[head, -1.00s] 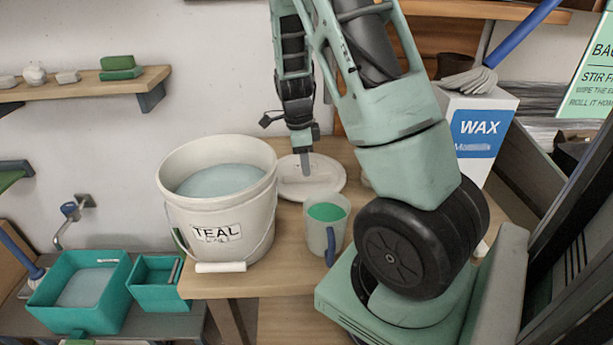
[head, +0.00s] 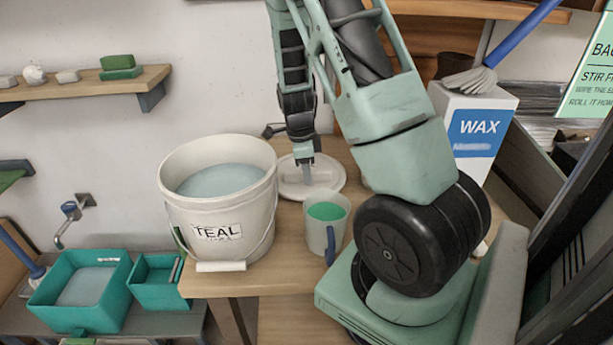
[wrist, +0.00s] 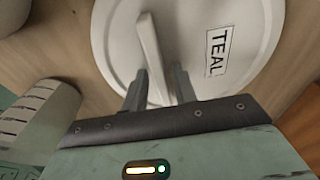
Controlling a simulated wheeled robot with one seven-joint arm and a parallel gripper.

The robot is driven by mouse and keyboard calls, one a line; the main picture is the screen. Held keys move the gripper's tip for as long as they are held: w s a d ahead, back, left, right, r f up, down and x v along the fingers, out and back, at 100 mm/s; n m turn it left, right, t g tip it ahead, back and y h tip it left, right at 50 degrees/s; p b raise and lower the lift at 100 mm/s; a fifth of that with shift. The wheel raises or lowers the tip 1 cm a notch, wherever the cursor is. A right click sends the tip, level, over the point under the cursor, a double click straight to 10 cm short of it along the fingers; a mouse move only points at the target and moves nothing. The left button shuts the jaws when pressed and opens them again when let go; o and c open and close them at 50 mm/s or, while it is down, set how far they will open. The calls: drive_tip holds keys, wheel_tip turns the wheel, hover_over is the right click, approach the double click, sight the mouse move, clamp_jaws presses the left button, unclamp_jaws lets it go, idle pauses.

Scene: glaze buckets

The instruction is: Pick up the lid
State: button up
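The lid (head: 325,183) is a round off-white disc lying flat on the wooden table behind the mug. In the wrist view the lid (wrist: 245,25) fills the top and carries a "TEAL" label. Its raised bar handle (wrist: 150,45) runs between my fingers. My gripper (wrist: 160,85) is open, with one finger on each side of the handle and a narrow gap at the right finger. In the head view my gripper (head: 307,174) points down over the lid and hides part of the handle. Contact with the left finger is unclear.
The bucket (head: 218,225) labelled TEAL stands open and filled, left of the lid. A mug (head: 327,228) of green liquid stands in front of the lid. A WAX box (head: 475,135) stands to the right. Teal trays (head: 85,300) sit lower left.

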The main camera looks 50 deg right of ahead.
clamp_jaws()
drive_tip(key=shift+r, duration=0.15)
